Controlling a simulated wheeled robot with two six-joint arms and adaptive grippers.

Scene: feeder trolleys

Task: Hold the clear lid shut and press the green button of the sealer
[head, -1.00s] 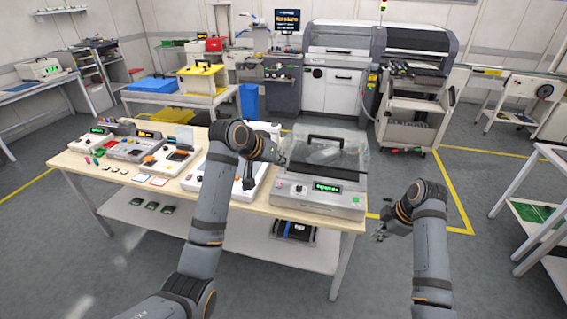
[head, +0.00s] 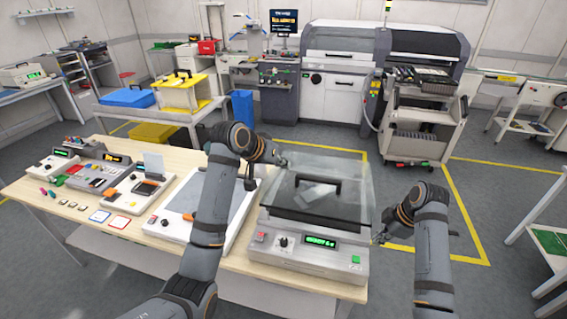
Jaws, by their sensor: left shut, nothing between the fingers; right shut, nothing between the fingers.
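The sealer (head: 272,253) stands at the right end of the bench, with a green display, a black knob and a red button on its front. Its green button (head: 356,259) is at the right of the front panel. The clear lid (head: 349,170) with a black handle covers the dark top; I cannot tell whether it is fully shut. My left gripper (head: 282,160) is shut and empty by the lid's back left corner; contact is unclear. My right gripper (head: 380,237) is shut and empty, just right of the sealer, apart from the green button.
The wooden bench (head: 62,205) carries a flat white-framed device (head: 175,228) left of the sealer, partly behind my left arm, and several small devices farther left. A trolley (head: 418,140) stands behind right.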

